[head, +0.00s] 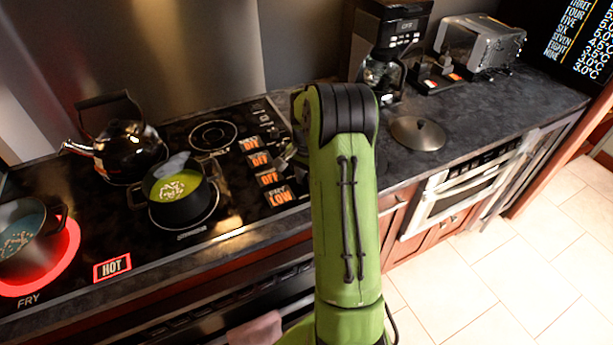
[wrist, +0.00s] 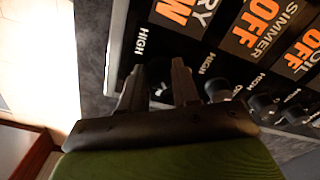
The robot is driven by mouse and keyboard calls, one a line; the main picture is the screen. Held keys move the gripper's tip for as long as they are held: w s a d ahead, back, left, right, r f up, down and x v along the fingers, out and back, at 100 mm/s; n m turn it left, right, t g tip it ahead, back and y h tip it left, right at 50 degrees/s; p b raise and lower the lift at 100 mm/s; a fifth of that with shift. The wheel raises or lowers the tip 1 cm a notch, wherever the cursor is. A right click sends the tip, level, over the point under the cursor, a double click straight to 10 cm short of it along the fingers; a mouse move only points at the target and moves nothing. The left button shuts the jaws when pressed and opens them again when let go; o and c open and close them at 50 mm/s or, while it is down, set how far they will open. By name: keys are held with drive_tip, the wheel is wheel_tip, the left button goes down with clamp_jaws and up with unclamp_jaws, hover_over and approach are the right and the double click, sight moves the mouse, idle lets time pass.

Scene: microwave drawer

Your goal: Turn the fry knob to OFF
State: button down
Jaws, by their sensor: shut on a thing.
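The fry knob (wrist: 158,75) is a dark knob between my two fingers in the wrist view, with "HIGH" printed beside it. Its face is mostly hidden by the fingers. The fry display (head: 280,195) reads "FRY LOW" in orange in the head view; part of it also shows in the wrist view (wrist: 178,12). My gripper (wrist: 157,72) is shut on the fry knob. In the head view my green arm hides the knob and most of the gripper. The fry burner (head: 60,262) glows red at the left, with a lit "HOT" sign (head: 112,267) beside it.
Neighbouring knobs (wrist: 220,90) sit close to my right finger; their displays (head: 259,160) read OFF. A pot (head: 20,238) stands on the fry burner. Another pot (head: 180,208) and a kettle (head: 130,150) stand on the stove. A lid (head: 418,132) lies on the counter.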

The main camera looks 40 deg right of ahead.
drive_tip(key=n, duration=0.4)
drive_tip(key=shift+n, duration=0.3)
drive_tip(key=shift+d+n+p, duration=0.1)
drive_tip(key=shift+n+p, duration=0.3)
drive_tip(key=shift+n, duration=1.8)
drive_tip(key=c, duration=0.8)
unclamp_jaws()
drive_tip(key=shift+s, duration=0.1)
drive_tip(key=shift+r, duration=0.1)
wheel_tip(320, 180, up, 16)
drive_tip(key=p, duration=0.2)
drive_tip(key=shift+f+p, duration=0.2)
drive_tip(key=shift+p, duration=0.1)
